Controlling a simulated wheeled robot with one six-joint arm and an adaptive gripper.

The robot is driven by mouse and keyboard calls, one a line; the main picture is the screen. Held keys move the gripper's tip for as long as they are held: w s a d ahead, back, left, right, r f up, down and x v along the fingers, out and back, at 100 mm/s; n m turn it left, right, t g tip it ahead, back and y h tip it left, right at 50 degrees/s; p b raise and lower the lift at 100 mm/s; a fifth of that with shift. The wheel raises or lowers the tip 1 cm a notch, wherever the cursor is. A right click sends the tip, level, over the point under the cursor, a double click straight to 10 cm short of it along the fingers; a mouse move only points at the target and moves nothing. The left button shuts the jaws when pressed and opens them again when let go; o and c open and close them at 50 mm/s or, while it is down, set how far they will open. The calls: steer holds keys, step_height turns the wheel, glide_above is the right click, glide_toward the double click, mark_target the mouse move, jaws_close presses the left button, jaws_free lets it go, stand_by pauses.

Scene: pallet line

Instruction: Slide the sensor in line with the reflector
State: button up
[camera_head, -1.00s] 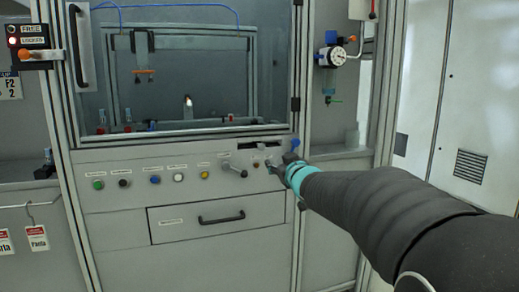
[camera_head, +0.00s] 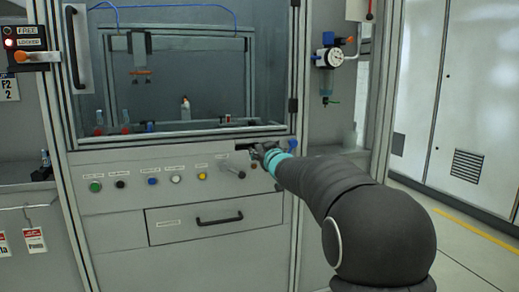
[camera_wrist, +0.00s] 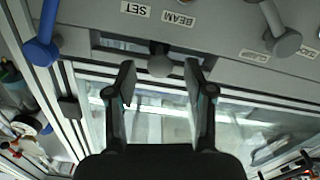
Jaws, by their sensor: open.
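My gripper (camera_head: 265,153) is at the upper right of the front panel in the head view, just under the window, and covers part of the slot there. In the wrist view my gripper (camera_wrist: 160,72) is open, one finger on each side of a round grey knob (camera_wrist: 160,66). The knob sits on a dark stem at a slot (camera_wrist: 112,42) beside the labels SET and BEAM, and looks like the sensor's slide handle. I see no clear contact. I cannot pick out the sensor or the reflector themselves.
A blue knob (camera_wrist: 40,50) and a grey lever (camera_wrist: 284,42) flank the slot in the wrist view. Several coloured buttons (camera_head: 152,181) and a drawer (camera_head: 195,222) are on the panel. The window (camera_head: 180,85) is above. A gauge (camera_head: 331,57) hangs at right.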

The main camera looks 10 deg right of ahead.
steer(key=shift+w+a, duration=0.1)
steer(key=shift+w, duration=0.65)
jaws_close()
